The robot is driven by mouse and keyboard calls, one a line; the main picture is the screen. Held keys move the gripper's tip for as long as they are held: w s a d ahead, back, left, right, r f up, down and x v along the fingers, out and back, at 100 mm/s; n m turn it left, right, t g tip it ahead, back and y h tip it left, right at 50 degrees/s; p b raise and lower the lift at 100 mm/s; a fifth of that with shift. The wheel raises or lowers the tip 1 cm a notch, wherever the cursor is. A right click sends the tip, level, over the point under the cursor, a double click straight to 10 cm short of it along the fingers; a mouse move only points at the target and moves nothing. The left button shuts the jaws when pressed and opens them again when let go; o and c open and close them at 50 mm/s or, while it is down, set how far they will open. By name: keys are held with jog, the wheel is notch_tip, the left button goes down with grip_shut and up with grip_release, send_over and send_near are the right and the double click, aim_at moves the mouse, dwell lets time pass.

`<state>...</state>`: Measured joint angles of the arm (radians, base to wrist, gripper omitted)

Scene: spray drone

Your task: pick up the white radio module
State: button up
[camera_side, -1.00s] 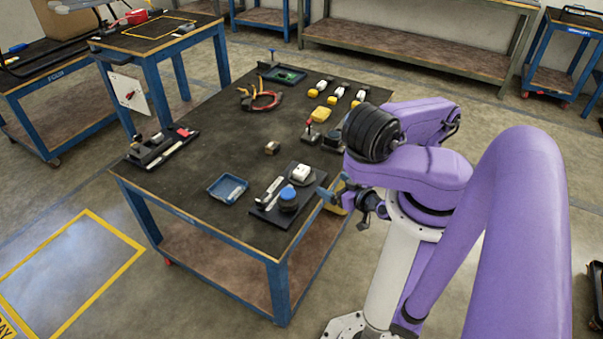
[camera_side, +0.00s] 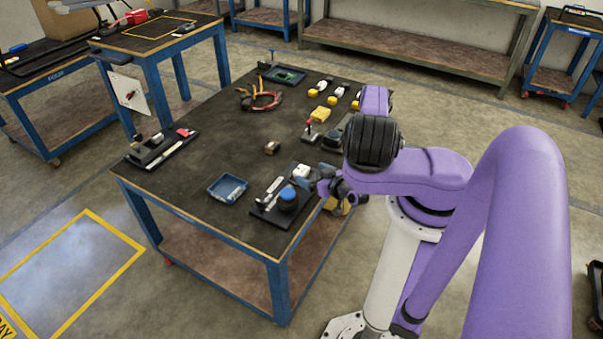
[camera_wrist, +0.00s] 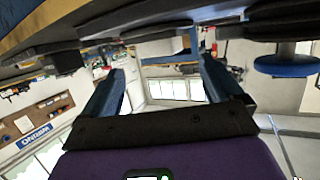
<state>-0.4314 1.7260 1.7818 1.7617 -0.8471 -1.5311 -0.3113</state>
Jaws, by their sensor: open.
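The white radio module (camera_side: 301,171) is a small white block on a dark pad near the table's right edge in the side view. My gripper (camera_side: 321,184) is just right of it, low by the table edge, partly hidden by my wrist. In the wrist view, which looks upside down, the two blue fingers of my gripper (camera_wrist: 163,68) are spread apart with nothing clamped. A pale block, apparently the radio module (camera_wrist: 162,47), lies beyond the fingertips, roughly between them. Whether a finger touches it cannot be told.
A blue round-topped part (camera_side: 287,194) stands on a dark tray close in front of the module; its blue top also shows in the wrist view (camera_wrist: 287,66). A blue open tray (camera_side: 228,188) lies to the left. A small brown block (camera_side: 271,148) sits behind.

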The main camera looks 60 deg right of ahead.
aim_at(300, 169)
jog(key=shift+x, duration=2.45)
jog(key=shift+a+f, duration=0.1)
jog(key=shift+a, duration=0.05)
jog(key=c, duration=1.2)
